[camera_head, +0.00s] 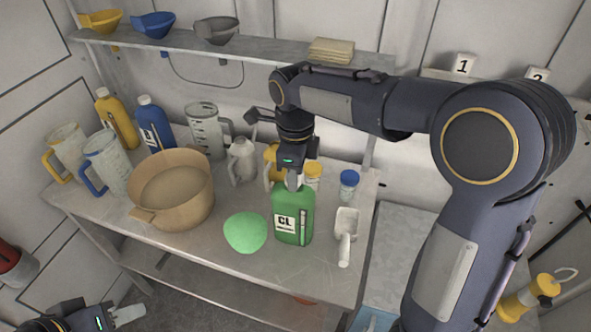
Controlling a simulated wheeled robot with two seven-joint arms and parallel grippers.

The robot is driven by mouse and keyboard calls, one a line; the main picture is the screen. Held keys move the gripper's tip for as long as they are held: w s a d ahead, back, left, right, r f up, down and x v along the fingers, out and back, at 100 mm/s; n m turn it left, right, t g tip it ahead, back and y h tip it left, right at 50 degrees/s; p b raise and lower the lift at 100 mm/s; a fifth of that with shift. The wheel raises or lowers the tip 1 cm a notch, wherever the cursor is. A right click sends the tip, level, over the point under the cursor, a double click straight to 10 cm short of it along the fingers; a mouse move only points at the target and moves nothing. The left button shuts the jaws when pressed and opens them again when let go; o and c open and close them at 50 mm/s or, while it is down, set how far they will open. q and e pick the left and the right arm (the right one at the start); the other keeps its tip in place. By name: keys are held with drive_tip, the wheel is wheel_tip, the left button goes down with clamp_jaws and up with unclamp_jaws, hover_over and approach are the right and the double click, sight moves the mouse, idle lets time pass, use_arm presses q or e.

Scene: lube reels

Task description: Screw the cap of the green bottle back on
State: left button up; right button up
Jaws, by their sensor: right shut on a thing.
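The green bottle (292,222) with a white "CL" label stands upright near the front of the metal bench. My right gripper (294,182) points down over the bottle's mouth and is shut. Its fingers hide most of the bottle's cap, and I cannot see how the cap sits on the neck. My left gripper (128,314) is low at the bottom left, off the bench and away from the bottle. Whether its fingers are parted is unclear.
A green rounded piece (245,232) lies just left of the bottle, and a white scoop (346,236) lies right. A tan pot (172,190), jugs and other bottles fill the left and back. Funnels stand on the shelf (270,50) above.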

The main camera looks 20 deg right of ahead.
drive_tip(key=m, duration=0.2)
drive_tip(key=shift+a+r+m+p, duration=0.1)
drive_tip(key=shift+m+p, duration=0.25)
drive_tip(key=shift+m, duration=0.65)
drive_tip(key=shift+s+m, duration=0.1)
drive_tip(key=shift+m, duration=0.5)
drive_tip(key=shift+m, duration=1.3)
drive_tip(key=o, duration=1.3)
drive_tip(key=shift+o, duration=0.2)
